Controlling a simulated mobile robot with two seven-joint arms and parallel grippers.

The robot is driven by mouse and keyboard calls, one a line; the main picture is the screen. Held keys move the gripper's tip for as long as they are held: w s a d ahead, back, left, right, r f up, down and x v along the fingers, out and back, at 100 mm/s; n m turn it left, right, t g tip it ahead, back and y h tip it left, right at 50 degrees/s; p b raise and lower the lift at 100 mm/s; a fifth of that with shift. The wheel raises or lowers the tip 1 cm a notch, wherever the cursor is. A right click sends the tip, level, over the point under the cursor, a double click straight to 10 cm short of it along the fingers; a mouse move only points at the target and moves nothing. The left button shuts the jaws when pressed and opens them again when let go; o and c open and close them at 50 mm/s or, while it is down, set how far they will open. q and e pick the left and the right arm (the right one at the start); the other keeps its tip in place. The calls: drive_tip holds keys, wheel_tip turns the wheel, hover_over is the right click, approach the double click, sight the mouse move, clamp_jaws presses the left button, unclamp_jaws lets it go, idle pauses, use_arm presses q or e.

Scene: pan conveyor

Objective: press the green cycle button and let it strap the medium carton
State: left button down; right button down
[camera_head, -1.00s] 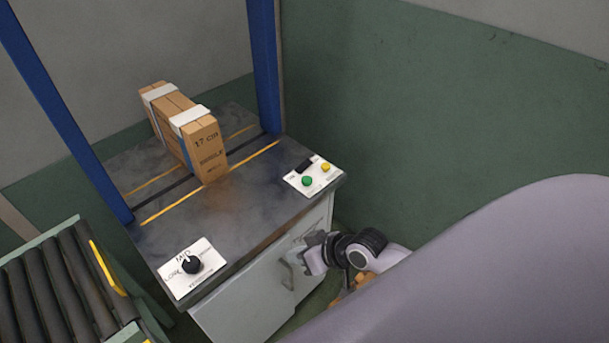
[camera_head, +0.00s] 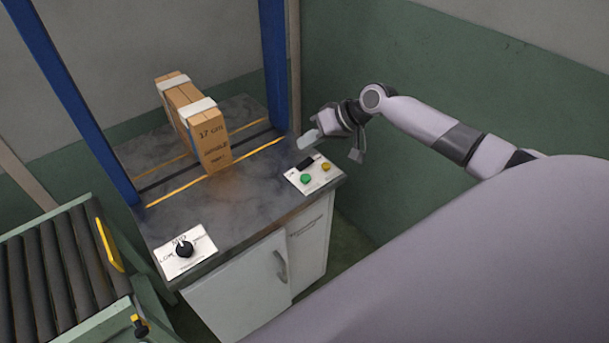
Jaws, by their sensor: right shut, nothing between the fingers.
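The green cycle button (camera_head: 306,179) is on a white panel at the right corner of the strapping machine's dark top (camera_head: 235,215). The medium carton (camera_head: 211,141), brown with white bands over its top, stands upright on that top, inside the blue arch (camera_head: 274,65). My right gripper (camera_head: 309,141) is shut and empty. It hangs above and behind the button panel, apart from the green button in the picture. The carton's far side is hidden. My left gripper is not in view.
A yellow button (camera_head: 326,167) and a black switch (camera_head: 305,162) share the panel with the green one. A black knob (camera_head: 184,249) sits on a labelled plate at the front left. A roller conveyor (camera_head: 60,262) stands at the left. A wall is close behind my right arm.

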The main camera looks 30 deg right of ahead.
drive_tip(key=shift+w+d+r, duration=0.1)
drive_tip(key=shift+d+r, duration=0.05)
drive_tip(key=shift+r, duration=0.1)
drive_tip(key=shift+f, duration=0.15)
drive_tip(key=b, duration=0.7)
hover_over(309, 177)
wheel_tip(309, 177, down, 8)
drive_tip(key=shift+r, duration=0.1)
drive_tip(key=shift+f, duration=0.4)
idle(1.4)
drive_tip(key=shift+f, duration=0.4)
